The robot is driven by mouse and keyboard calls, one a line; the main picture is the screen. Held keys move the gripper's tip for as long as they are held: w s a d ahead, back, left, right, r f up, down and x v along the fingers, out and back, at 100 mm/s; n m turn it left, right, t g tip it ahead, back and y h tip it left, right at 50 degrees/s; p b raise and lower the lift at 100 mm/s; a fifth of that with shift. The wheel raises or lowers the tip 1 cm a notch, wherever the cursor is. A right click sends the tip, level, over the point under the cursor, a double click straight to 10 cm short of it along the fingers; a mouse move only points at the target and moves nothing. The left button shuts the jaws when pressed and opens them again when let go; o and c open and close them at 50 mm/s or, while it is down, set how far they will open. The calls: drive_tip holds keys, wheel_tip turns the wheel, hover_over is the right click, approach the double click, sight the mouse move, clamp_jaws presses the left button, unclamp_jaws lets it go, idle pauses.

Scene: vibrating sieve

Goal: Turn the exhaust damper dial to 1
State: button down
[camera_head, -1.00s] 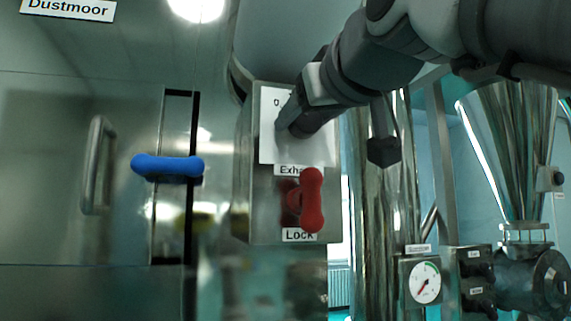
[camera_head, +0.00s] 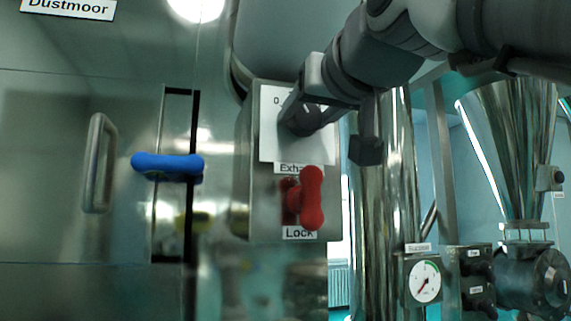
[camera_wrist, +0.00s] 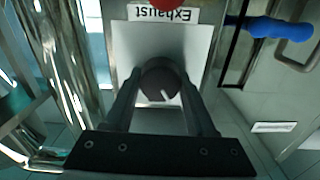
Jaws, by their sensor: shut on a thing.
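The exhaust damper dial (camera_wrist: 158,76) is a dark round knob with a white pointer line, on a white plate (camera_wrist: 118,42). In the wrist view the plate shows upside down, and the pointer points down and slightly right. My gripper (camera_wrist: 161,88) has one finger on each side of the dial and is shut on it. In the head view my gripper (camera_head: 301,118) is at the white plate (camera_head: 268,148) and covers much of the dial and scale. A "0" shows at the plate's upper left; other scale marks are hidden.
A red lock handle (camera_head: 312,198) sits just below the dial on the same metal box (camera_head: 243,190). A blue handle (camera_head: 167,165) and a metal door grip (camera_head: 98,160) are to the left. A steel pipe (camera_head: 385,215) and a gauge (camera_head: 425,282) stand to the right.

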drive_tip(key=shift+m, duration=1.3)
drive_tip(key=shift+c, duration=1.1)
unclamp_jaws()
drive_tip(key=b+v, duration=0.3)
drive_tip(key=v, duration=1.4)
drive_tip(key=shift+s, duration=0.25)
drive_tip(key=shift+d+r, duration=0.1)
